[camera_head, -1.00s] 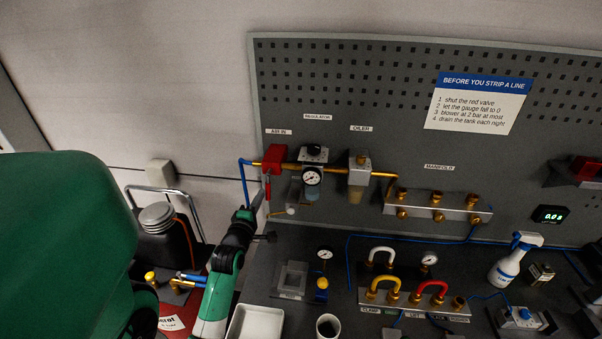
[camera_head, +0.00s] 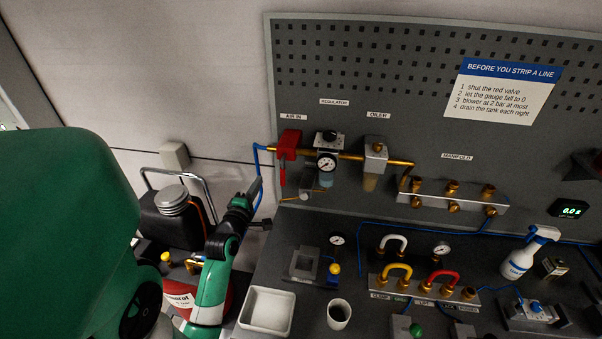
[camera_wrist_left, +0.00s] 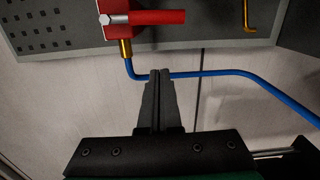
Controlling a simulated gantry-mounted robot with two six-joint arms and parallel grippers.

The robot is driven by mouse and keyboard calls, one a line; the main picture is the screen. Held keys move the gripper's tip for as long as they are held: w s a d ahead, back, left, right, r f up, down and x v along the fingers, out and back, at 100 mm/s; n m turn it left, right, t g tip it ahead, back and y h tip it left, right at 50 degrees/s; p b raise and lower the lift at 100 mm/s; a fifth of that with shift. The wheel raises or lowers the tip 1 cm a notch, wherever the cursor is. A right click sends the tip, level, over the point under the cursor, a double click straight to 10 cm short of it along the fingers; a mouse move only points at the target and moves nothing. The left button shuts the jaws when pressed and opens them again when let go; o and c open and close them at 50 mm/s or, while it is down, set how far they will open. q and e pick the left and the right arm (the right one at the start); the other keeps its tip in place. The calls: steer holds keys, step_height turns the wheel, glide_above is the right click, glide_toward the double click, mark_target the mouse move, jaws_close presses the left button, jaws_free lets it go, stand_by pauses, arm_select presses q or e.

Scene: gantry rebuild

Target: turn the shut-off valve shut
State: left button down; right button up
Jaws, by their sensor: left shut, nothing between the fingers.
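The red shut-off valve (camera_head: 289,143) is on the panel at the left end of the brass pipe, under the AIR IN label. Its red handle (camera_head: 283,174) hangs straight down, crosswise to the pipe. The wrist view shows the valve body (camera_wrist_left: 117,32) and the handle (camera_wrist_left: 158,17), which sticks out at right angles to the brass fitting. My left gripper (camera_head: 257,188) is to the left of the handle, apart from it. Its fingers (camera_wrist_left: 158,84) are together and empty in the left wrist view, with the blue hose behind them. My right gripper is not in view.
A blue hose (camera_head: 257,160) runs down from the pipe near my left gripper. The regulator gauge (camera_head: 327,163) stands right of the valve. A white tray (camera_head: 267,310) and cup (camera_head: 339,314) sit on the bench.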

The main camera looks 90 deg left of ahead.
arm_select(q)
steer(key=v, duration=0.8)
steer(key=shift+w+d+b, duration=0.2)
steer(key=shift+d+b, duration=0.1)
steer(key=shift+d, duration=0.15)
steer(key=shift+f, duration=0.1)
